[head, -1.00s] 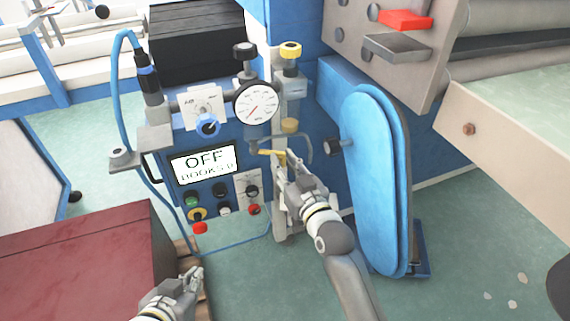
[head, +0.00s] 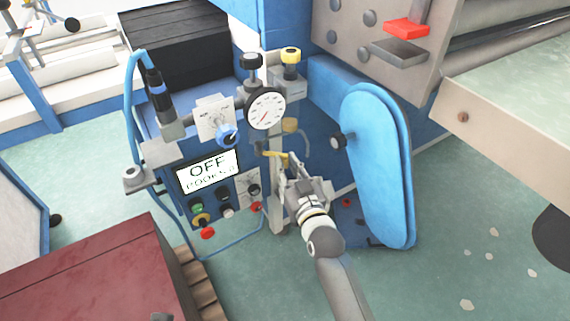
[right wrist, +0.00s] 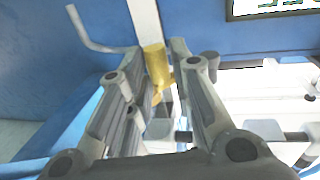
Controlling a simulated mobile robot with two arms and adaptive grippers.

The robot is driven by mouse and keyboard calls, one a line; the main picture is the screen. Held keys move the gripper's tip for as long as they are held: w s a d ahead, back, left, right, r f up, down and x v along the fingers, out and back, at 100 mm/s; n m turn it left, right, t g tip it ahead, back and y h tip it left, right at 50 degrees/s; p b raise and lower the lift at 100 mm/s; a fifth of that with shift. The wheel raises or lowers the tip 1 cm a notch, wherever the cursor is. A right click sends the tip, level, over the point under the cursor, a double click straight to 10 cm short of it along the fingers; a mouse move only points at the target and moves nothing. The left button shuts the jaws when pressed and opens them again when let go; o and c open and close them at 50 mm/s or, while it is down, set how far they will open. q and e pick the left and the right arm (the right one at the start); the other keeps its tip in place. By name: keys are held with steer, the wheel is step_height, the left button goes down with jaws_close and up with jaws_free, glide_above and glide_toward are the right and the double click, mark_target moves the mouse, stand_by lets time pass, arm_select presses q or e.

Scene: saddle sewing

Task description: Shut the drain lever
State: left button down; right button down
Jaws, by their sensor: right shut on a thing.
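The yellow drain lever (head: 277,155) is on the pale upright post below the round gauge, at the front of the blue machine. It points roughly sideways in the head view. My right gripper (head: 285,172) is at the lever, its fingers closed on it. In the right wrist view, the yellow lever (right wrist: 156,68) sits between the tips of my right gripper (right wrist: 163,78), which partly hide it.
The control panel display (head: 207,171) reads OFF, with several buttons below it. The gauge (head: 265,108) is above the lever. A blue padded board (head: 375,165) stands close to the right of my right arm. A dark red box (head: 95,275) is at lower left.

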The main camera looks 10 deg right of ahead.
steer(key=shift+d+r, duration=0.1)
steer(key=shift+r, duration=0.05)
steer(key=c, duration=1.4)
jaws_free()
steer(key=shift+o, duration=0.2)
steer(key=v, duration=1.2)
